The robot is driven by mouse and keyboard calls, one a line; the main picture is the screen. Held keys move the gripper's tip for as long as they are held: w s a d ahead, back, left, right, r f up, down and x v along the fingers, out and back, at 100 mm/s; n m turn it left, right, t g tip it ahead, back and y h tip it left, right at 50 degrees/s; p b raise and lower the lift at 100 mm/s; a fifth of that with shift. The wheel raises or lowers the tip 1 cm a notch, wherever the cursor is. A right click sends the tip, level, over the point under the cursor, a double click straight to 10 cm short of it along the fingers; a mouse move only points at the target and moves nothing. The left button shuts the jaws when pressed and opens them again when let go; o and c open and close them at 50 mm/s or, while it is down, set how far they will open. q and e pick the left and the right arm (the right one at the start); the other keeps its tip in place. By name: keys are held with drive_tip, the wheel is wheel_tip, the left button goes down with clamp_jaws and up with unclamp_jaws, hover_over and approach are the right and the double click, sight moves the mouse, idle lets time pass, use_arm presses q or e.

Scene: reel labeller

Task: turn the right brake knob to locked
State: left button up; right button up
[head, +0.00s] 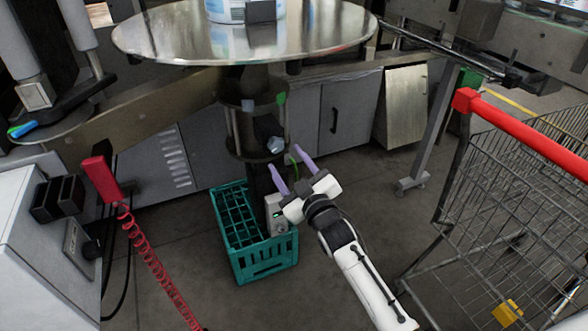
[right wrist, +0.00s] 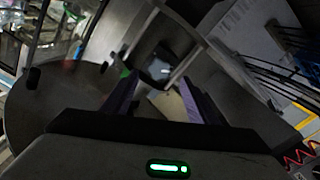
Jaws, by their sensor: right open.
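The brake knob (head: 276,145) is a small pale blue-grey knob on the dark post under the round metal turntable (head: 180,40). In the right wrist view the knob (right wrist: 158,68) shows just beyond the fingertips, roughly in line with the space between them. I cannot read its locked or unlocked setting. My right gripper (head: 287,163) is open and empty, with its two purple fingers apart, close below the knob in the head view. In the right wrist view the gripper (right wrist: 156,88) points toward the knob with a gap. My left gripper is not in view.
A teal crate (head: 268,270) stands on the floor around the post's foot. A wire cart with a red handle (head: 520,120) is at the right. A red coiled cord (head: 150,255) hangs at the left. A labelled reel (head: 240,10) stands on the turntable. Grey cabinets stand behind.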

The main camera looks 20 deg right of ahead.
drive_tip(key=s, duration=0.4)
drive_tip(key=shift+d, duration=0.1)
drive_tip(key=s+a+f+m+g, duration=0.1)
drive_tip(key=s+a+f+g, duration=0.1)
drive_tip(key=s+f, duration=0.4)
drive_tip(key=s+a+f+m+g+y, duration=0.1)
drive_tip(key=s+f+g, duration=0.3)
drive_tip(key=s, duration=1)
drive_tip(key=s+a+f+m+g+y, duration=0.1)
drive_tip(key=s+a+f+m+g, duration=0.1)
drive_tip(key=s+f, duration=0.8)
drive_tip(key=shift+s+a+f+g+p, duration=0.25)
drive_tip(key=shift+s+a+g+p, duration=0.25)
drive_tip(key=shift+a+g, duration=0.25)
